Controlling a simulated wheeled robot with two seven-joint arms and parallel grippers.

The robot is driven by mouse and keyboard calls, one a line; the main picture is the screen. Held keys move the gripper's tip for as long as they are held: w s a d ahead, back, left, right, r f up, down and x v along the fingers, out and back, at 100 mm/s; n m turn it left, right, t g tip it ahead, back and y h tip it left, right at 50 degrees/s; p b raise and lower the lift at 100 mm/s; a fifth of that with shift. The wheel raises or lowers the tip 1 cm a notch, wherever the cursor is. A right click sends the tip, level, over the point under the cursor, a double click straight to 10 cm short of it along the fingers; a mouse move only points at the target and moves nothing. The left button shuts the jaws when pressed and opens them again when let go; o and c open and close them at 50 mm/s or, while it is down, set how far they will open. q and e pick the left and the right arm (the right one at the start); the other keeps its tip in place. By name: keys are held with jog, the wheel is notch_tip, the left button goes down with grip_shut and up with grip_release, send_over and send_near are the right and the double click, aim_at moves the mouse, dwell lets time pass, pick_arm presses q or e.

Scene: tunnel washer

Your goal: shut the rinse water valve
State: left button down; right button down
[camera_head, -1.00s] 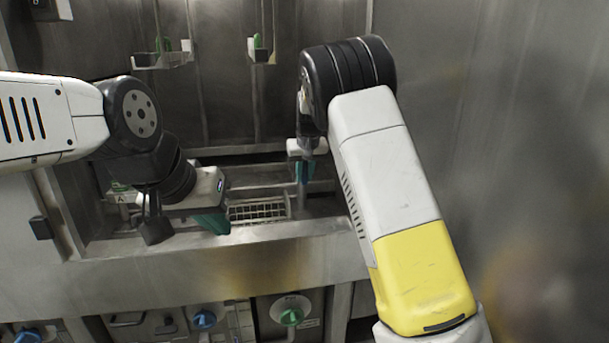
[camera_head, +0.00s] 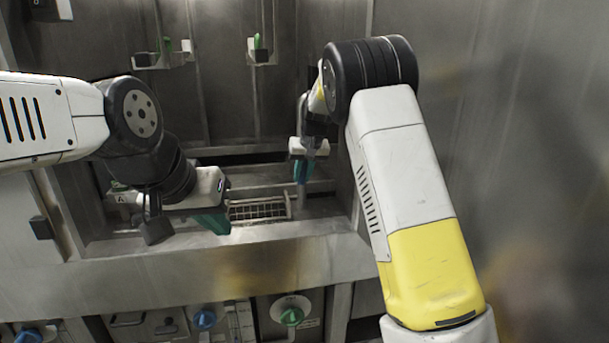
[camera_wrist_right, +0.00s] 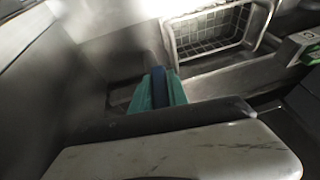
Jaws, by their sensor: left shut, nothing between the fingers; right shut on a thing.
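My right gripper (camera_head: 302,180) has teal fingers and reaches down into the steel recess, right of the wire basket. In the right wrist view, its teal fingers (camera_wrist_right: 157,92) are shut on a narrow blue part (camera_wrist_right: 159,84), which looks like a lever or handle. The fingers hide most of it, and I cannot read a label that marks it as the rinse water valve. My left gripper (camera_head: 214,222) is shut and empty at the front ledge of the recess, left of the basket.
A wire basket (camera_head: 258,210) sits in the recess and also shows in the right wrist view (camera_wrist_right: 215,35). Below the ledge are a blue knob (camera_head: 205,319) and a green knob (camera_head: 291,316). Small brackets with green items (camera_head: 259,48) hang on the back wall.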

jog(key=y, duration=0.1)
jog(key=a+y, duration=0.1)
jog(key=shift+s+m+g+y, duration=0.15)
jog(key=shift+m+g+y, duration=0.15)
jog(key=shift+s+a+r+y, duration=0.2)
jog(key=shift+a+y, duration=0.3)
jog(key=shift+y, duration=0.2)
jog(key=c, duration=1.3)
grip_release()
jog(key=shift+w, duration=0.1)
jog(key=shift+r, duration=0.2)
jog(key=s+r, duration=0.1)
jog(key=s, duration=0.4)
jog(key=s+r, duration=0.2)
jog(key=s, duration=0.3)
jog(key=s+r, duration=0.1)
jog(key=s, duration=0.5)
jog(key=shift+d+r, duration=0.35)
